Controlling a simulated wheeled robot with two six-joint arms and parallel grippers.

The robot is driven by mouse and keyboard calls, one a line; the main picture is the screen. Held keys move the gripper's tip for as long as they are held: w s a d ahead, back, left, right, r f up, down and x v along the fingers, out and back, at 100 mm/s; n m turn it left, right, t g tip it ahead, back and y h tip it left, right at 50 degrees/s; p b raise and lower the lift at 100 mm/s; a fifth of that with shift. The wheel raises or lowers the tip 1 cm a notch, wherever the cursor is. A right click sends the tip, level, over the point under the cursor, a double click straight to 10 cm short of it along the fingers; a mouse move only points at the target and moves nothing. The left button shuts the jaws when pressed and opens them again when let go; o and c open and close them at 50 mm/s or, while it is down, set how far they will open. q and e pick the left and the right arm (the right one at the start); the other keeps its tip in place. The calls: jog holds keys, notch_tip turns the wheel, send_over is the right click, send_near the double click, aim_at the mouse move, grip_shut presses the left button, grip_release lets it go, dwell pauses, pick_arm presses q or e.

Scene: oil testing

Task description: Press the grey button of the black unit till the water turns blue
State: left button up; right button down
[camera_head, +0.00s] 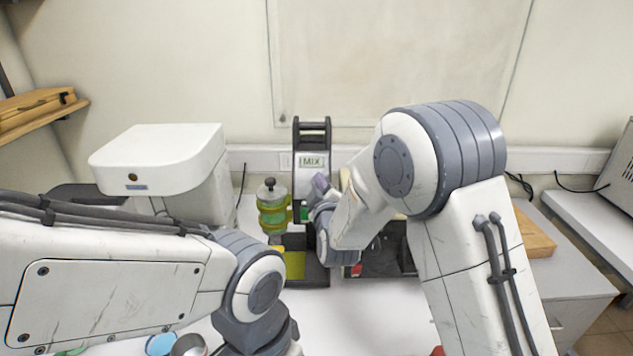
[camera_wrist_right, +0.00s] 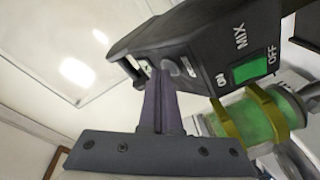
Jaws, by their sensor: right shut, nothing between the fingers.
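The black unit (camera_head: 312,135) with a MIX label stands at the back middle. In the right wrist view, the black unit (camera_wrist_right: 200,38) fills the upper right, with MIX, ON and OFF lettering and a green switch (camera_wrist_right: 253,68). The grey button (camera_wrist_right: 173,66) sits on its face, partly behind my fingertips. My right gripper (camera_wrist_right: 160,72) is shut and empty, its purple fingertips at the button; contact cannot be told. It also shows in the head view (camera_head: 320,186). The liquid in the clear vessel (camera_head: 271,212) looks green, with yellow holder bands around it. My left gripper is out of view.
A white machine (camera_head: 160,160) stands left of the vessel. A yellow pad (camera_head: 294,264) lies on a dark base below the unit. A wooden block (camera_head: 535,238) lies at the right. My left forearm crosses the front left; the white table is clear at centre front.

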dwell(0.4)
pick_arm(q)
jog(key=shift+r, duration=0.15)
pick_arm(e)
jog(key=shift+s+r, duration=0.55)
jog(key=shift+s, duration=0.05)
pick_arm(q)
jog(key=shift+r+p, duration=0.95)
jog(key=shift+p, duration=0.2)
pick_arm(e)
jog(key=s+r, duration=0.1)
jog(key=r, duration=0.1)
jog(key=s+r, duration=0.1)
jog(key=s, duration=0.1)
jog(key=shift+s+r, duration=0.2)
jog(key=shift+r, duration=0.15)
dwell(1.6)
